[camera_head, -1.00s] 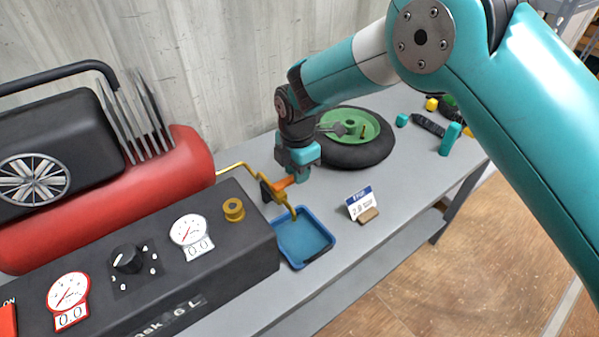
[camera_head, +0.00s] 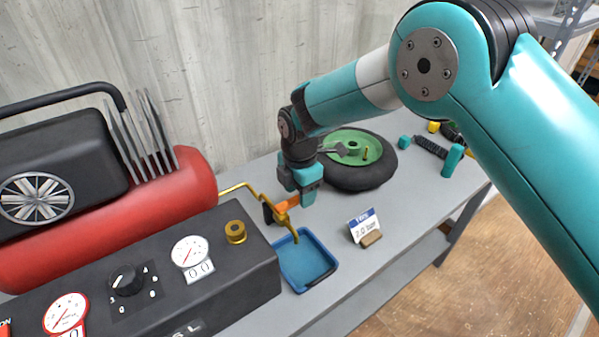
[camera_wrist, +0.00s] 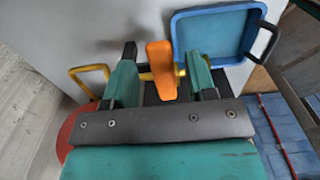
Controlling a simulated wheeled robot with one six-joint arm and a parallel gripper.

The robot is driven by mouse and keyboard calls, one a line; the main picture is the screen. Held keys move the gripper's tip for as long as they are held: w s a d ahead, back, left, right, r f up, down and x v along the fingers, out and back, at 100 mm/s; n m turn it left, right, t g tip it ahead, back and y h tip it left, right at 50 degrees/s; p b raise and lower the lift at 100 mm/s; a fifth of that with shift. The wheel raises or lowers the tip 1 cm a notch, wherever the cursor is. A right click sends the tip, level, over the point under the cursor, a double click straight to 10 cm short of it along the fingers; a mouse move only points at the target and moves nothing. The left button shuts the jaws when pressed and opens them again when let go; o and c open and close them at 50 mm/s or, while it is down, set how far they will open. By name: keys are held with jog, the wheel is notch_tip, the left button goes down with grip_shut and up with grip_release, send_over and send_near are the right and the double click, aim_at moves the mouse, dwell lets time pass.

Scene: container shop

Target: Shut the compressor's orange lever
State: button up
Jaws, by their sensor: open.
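The compressor's orange lever (camera_head: 287,204) sits on the yellow pipe fitting beyond the right end of the black control box. It also shows in the wrist view (camera_wrist: 161,70), upright in the picture between the two teal fingers. My gripper (camera_head: 304,198) is directly at the lever in the head view, pointing down. In the wrist view my gripper (camera_wrist: 161,76) is open, with one finger on each side of the lever. A gap shows on both sides. The compressor's red tank (camera_head: 150,210) lies to the left. The fingertips are partly hidden in the head view.
A blue tray (camera_head: 305,262) lies below the yellow pipe's outlet (camera_head: 294,234). A price sign (camera_head: 363,226) stands to its right. A black wheel with a green hub (camera_head: 362,178) lies behind my gripper. The table front is clear right of the sign.

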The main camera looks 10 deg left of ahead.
notch_tip(320, 180, up, 17)
jog(key=b, duration=0.2)
jog(key=shift+r, duration=0.1)
jog(key=s+d+r+m+y, duration=0.2)
jog(key=s+d+r+m, duration=0.3)
jog(key=s+d+m, duration=0.6)
jog(key=s+d+f+m+y, duration=0.1)
jog(key=s+d+m, duration=0.3)
jog(key=s, duration=0.4)
jog(key=s+d+f+m+y, duration=0.1)
jog(key=s+d+m, duration=0.3)
jog(key=s, duration=0.4)
jog(key=shift+d, duration=0.7)
jog(key=shift+f, duration=0.1)
jog(key=shift+c, duration=0.7)
jog(key=shift+a, duration=0.15)
